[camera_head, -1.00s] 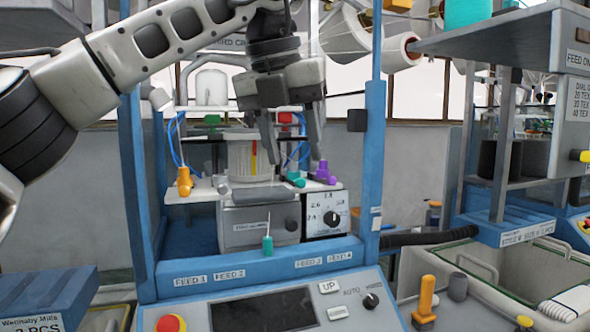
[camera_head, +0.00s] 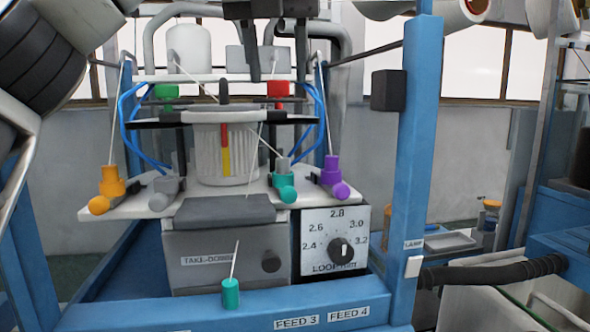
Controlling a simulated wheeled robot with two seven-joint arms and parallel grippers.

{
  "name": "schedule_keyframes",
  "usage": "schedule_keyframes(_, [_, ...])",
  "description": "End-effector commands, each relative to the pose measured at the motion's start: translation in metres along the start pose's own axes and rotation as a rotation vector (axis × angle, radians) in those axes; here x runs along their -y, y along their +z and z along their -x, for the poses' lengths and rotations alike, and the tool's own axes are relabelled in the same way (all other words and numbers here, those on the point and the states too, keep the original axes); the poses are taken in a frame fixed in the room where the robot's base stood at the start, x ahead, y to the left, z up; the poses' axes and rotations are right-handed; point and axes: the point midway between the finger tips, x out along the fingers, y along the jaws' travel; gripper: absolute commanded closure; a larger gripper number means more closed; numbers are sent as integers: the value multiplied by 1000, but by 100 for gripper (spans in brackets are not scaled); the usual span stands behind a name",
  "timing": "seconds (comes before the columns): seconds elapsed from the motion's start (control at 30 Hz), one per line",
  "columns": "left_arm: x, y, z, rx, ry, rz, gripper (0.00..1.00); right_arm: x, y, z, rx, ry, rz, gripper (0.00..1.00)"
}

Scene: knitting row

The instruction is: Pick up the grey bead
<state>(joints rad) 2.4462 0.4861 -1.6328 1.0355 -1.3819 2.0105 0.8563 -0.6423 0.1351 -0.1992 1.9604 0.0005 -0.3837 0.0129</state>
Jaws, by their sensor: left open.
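A small grey bead (camera_head: 282,165) sits upright on top of the teal guide (camera_head: 285,187), at the right front of the white plate (camera_head: 128,209). A thin white yarn runs up from it. My left gripper (camera_head: 277,70) hangs in at the top centre with its jaws pointing down. It is open and empty, above and apart from the bead. Its upper part is cut off by the frame edge. My right gripper is not in view.
A purple guide (camera_head: 332,178) stands close right of the teal one. Orange (camera_head: 110,187) and grey (camera_head: 166,192) guides stand at the left. A teal bead (camera_head: 230,293) is on the front rail. A blue post (camera_head: 418,150) rises at the right.

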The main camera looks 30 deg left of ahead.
Motion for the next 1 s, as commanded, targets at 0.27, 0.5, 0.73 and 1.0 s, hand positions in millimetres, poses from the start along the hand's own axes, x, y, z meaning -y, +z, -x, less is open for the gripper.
schedule_keyframes(0.27, [0, -2, -66, -5, -1, -2, 55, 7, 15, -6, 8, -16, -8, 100])
schedule_keyframes(0.5, [0, -1, -89, -1, -1, -1, 55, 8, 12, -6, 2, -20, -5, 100])
schedule_keyframes(0.73, [0, -3, -113, -3, 1, -1, 55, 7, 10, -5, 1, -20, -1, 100])
schedule_keyframes(1.0, [1, -4, -141, 0, -1, 0, 55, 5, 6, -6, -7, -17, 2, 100])
